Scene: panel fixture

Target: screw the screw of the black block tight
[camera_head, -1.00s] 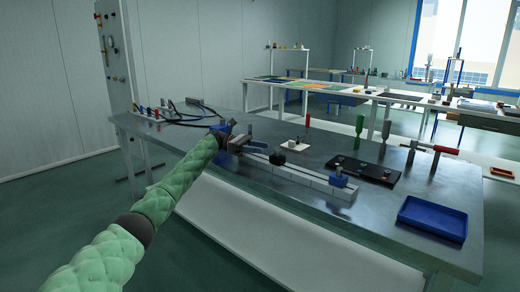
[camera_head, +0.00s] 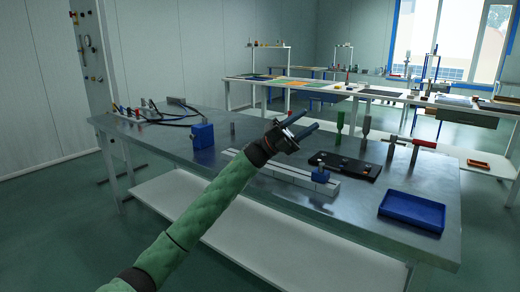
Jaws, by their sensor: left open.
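A flat black block (camera_head: 345,165) lies on the grey table right of centre, with small screw heads or knobs on its top. Which of these is the screw, and how far in it sits, is too small to tell. My left gripper (camera_head: 304,123) is open and appears empty, raised over the table to the left of the black block in the picture. Its arm comes in from the lower left and covers part of a white rail (camera_head: 325,188). My right gripper is not in view.
A small blue block (camera_head: 320,174) sits on the rail's right end. A larger blue block (camera_head: 203,135) stands at left near black cables. Behind the black block stand a green-handled tool (camera_head: 340,122) and a grey one (camera_head: 366,127). A blue tray (camera_head: 412,222) lies at right.

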